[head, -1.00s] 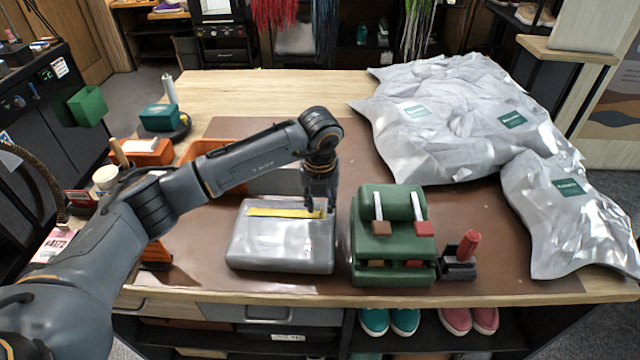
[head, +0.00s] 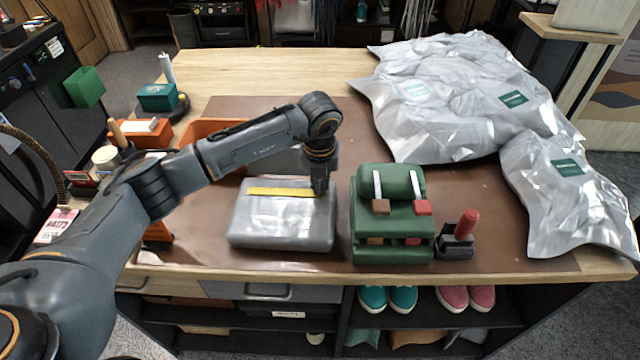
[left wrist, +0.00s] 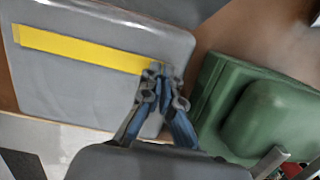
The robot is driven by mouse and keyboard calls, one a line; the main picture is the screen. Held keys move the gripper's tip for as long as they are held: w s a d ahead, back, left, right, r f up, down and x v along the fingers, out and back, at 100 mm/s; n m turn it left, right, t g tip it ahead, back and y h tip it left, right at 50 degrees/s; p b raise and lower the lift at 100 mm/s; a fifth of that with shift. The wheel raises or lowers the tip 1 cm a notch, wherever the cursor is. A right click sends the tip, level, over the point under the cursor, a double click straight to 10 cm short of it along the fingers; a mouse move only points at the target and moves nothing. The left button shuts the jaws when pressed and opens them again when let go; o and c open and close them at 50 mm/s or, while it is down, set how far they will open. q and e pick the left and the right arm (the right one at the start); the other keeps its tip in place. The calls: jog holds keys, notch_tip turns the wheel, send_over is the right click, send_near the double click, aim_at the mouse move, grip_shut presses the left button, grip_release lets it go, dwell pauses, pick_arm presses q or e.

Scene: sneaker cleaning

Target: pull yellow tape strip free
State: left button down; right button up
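The yellow tape strip (head: 280,191) lies flat along the far part of a grey, rounded package (head: 282,224) on the brown mat. It also shows in the left wrist view (left wrist: 85,47), straight and flat along most of its length. My left gripper (head: 320,189) points down at the strip's right end. In the left wrist view the fingertips (left wrist: 162,74) are close together on that end, which they partly hide. The gripper looks shut on it. My right gripper is in neither view.
A green case (head: 393,215) with straps stands just right of the package, close to my left gripper. A red-handled tool in a dark holder (head: 458,241) is beyond it. Large silver bags (head: 440,110) fill the right back. An orange bin (head: 215,132) stands behind my left arm.

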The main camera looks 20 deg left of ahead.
pick_arm(q)
jog(key=shift+r, duration=0.25)
jog(key=shift+r+p, duration=0.5)
jog(key=shift+r, duration=0.3)
jog(key=shift+r, duration=0.35)
jog(key=shift+r+p, duration=0.6)
jog(key=shift+r, duration=0.15)
jog(key=shift+r+p, duration=0.75)
jog(key=shift+r, duration=0.75)
jog(key=shift+r, duration=0.25)
notch_tip(320, 180, up, 4)
jog(key=shift+f+p, duration=0.15)
jog(key=shift+p, duration=0.75)
jog(key=shift+a, duration=0.1)
